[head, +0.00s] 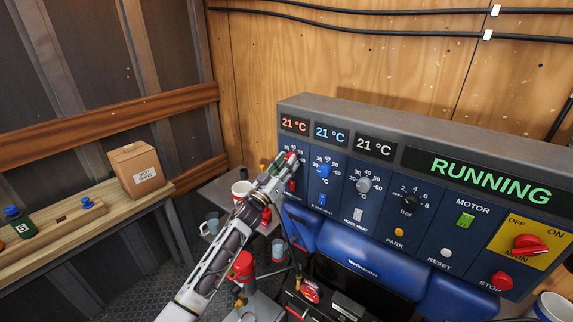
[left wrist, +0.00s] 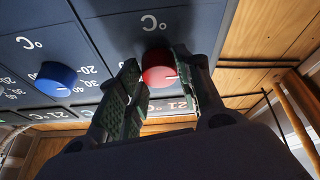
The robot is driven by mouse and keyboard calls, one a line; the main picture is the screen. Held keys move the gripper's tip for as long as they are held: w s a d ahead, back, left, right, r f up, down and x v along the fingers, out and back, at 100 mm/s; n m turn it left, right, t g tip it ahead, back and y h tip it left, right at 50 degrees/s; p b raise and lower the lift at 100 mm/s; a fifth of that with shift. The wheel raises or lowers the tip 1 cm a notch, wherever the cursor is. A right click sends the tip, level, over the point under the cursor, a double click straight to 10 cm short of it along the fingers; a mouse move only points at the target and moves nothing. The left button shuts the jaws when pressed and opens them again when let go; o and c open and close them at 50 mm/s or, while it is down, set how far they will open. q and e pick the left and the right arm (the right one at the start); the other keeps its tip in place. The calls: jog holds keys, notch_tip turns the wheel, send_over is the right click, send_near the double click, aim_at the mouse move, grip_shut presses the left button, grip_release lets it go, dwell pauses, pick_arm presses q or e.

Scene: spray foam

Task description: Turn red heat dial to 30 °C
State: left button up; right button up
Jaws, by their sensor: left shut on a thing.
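The red heat dial (left wrist: 158,68) is at the upper middle of the left wrist view, with a pale pointer mark on its face. My left gripper (head: 284,165) is at the left end of the control panel (head: 490,217), its fingers shut on the dial from both sides; the fingers also show in the left wrist view (left wrist: 156,66). In the head view the gripper hides most of the dial and its scale. The orange display (head: 294,125) above it reads 21 °C. My right gripper is not in view.
A blue dial (head: 323,170) and a grey dial (head: 363,185) stand right of the red one, below displays reading 21 °C. A green display (head: 490,179) reads RUNNING. A red main switch (head: 530,244) is at the far right. A cardboard box (head: 137,169) sits on the left bench.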

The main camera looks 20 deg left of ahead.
pick_arm(q)
jog(key=shift+m, duration=0.4)
jog(key=shift+w+a+r+m+g+h+p, duration=0.2)
jog(key=shift+m+g+h, duration=0.55)
jog(key=shift+m, duration=1.15)
jog(key=shift+s+f+m+g+h+p, duration=0.2)
jog(key=shift+m+g+h, duration=0.5)
jog(key=shift+m, duration=1.2)
jog(key=shift+w+a+r+m+g+h+p, duration=0.1)
jog(key=shift+m+g+h+p, duration=0.3)
jog(key=shift+m+h, duration=1.1)
jog(key=shift+m+y, duration=0.45)
jog(key=shift+m, duration=0.15)
jog(key=o, duration=1)
jog(key=shift+o, duration=0.2)
jog(key=v, duration=1.2)
